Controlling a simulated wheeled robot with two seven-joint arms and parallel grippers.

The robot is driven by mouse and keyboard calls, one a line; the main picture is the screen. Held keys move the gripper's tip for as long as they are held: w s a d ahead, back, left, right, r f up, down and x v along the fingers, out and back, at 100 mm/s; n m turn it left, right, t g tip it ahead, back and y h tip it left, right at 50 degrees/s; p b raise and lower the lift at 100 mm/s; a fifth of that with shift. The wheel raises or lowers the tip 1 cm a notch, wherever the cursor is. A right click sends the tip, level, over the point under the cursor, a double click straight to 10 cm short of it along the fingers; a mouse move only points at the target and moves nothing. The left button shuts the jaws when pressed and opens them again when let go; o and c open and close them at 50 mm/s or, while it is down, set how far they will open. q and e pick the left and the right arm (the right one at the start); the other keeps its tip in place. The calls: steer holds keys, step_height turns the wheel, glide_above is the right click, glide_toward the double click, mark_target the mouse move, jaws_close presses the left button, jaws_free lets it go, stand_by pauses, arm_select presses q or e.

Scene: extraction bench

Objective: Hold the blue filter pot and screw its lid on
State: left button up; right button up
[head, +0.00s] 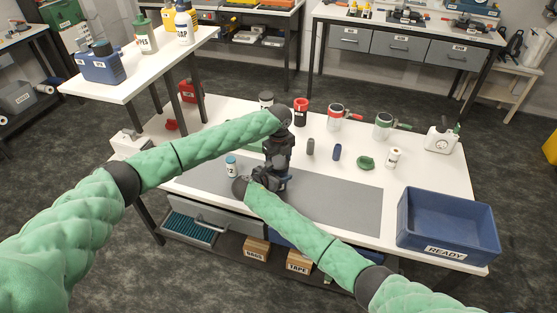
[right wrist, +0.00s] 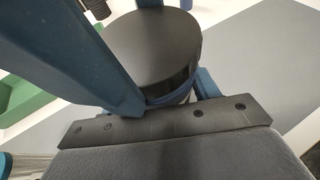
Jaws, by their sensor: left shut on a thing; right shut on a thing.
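My left gripper (head: 274,166) reaches down from above at the middle of the bench, shut. My right gripper (head: 268,181) comes in low beside it, also shut. The grippers hide nearly all of the pot and lid in the head view. In the right wrist view a round, dark lid (right wrist: 157,45) shows face up, with a blue finger along its left side. A little of the blue filter pot (right wrist: 181,97) seems to show beneath it, at my right jaws. Left on lid and right on pot fits the arm heights. I cannot tell whether the threads are engaged.
A small white bottle with a blue cap (head: 232,167) stands close left of the grippers. A grey cylinder (head: 310,146), a blue cylinder (head: 337,152) and a green ring (head: 366,162) are behind right. A blue READY bin (head: 447,225) is at right. The grey mat (head: 350,210) is clear at front right.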

arm_select(q)
steer(key=shift+s+a+f, duration=0.25)
steer(key=shift+f, duration=0.35)
steer(key=shift+s+a+f, duration=0.2)
steer(key=shift+f, duration=0.4)
arm_select(e)
steer(key=shift+w+r, duration=0.4)
steer(key=shift+r, duration=0.4)
arm_select(q)
steer(key=o, duration=0.6)
steer(key=shift+d+r, duration=0.1)
steer(key=shift+r, duration=1.8)
arm_select(e)
steer(key=shift+w+d+f, duration=0.1)
steer(key=shift+w+f, duration=0.05)
arm_select(q)
steer(key=shift+d+r, duration=0.2)
steer(key=shift+r, duration=0.15)
arm_select(e)
steer(key=shift+f, duration=0.15)
